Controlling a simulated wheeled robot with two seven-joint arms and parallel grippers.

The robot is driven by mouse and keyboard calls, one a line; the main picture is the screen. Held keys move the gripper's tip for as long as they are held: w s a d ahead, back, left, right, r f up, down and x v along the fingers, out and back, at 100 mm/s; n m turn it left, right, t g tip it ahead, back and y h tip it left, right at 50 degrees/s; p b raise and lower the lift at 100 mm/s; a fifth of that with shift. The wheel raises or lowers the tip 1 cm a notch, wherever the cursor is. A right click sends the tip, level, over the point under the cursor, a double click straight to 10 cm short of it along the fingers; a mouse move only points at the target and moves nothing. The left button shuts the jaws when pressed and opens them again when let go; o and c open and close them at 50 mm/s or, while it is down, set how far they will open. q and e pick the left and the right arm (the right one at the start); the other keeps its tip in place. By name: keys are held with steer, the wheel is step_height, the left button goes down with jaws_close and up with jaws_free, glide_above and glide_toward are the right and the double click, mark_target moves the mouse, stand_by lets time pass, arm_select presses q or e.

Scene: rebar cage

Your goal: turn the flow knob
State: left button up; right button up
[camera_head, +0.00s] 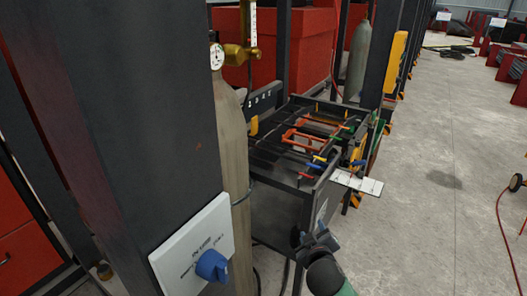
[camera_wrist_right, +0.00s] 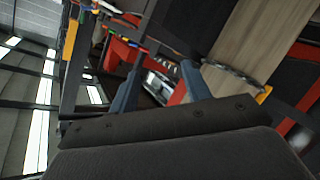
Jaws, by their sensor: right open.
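A blue knob (camera_head: 211,265) sits on a white panel (camera_head: 178,262) fixed to the dark post at the lower left of the head view. The panel has printed lettering that I cannot read surely. A brass regulator (camera_head: 240,53) with a round gauge (camera_head: 217,56) tops the gas cylinder (camera_head: 238,150) behind the post. My right gripper (camera_head: 316,238) is to the right of the panel, apart from the knob. In the right wrist view its two fingers (camera_wrist_right: 160,88) are spread with nothing between them. The knob is not visible there. My left gripper is not in view.
A dark work cart (camera_head: 285,205) with clamps and coloured-handled tools stands behind my right gripper. A white plate (camera_head: 358,182) juts from its right side. The dark post (camera_head: 150,120) fills the left. Concrete floor (camera_head: 440,230) is open at right, with a red hose (camera_head: 508,235).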

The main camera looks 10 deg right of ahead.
steer(key=w+a+r+n+t+y, duration=0.1)
steer(key=w+a+r+n+y, duration=0.2)
steer(key=w+r+n+y, duration=0.6)
steer(key=w+a+r+n+t+y, duration=0.15)
steer(key=r+n+y, duration=0.35)
steer(key=r+n, duration=0.8)
steer(key=w+a+r+n+t+y, duration=0.1)
steer(key=w+a+r+n+y, duration=0.3)
steer(key=w+r+n+y, duration=0.7)
steer(key=n+g+h, duration=0.5)
steer(key=n+h, duration=0.2)
steer(key=h, duration=0.2)
glide_toward(259, 55)
steer(key=p+x, duration=0.3)
steer(key=x, duration=0.4)
steer(key=shift+d, duration=0.1)
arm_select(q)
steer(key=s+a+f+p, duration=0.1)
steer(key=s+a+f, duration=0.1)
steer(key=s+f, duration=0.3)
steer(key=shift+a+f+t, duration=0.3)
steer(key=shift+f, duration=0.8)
arm_select(e)
steer(key=shift+x, duration=0.85)
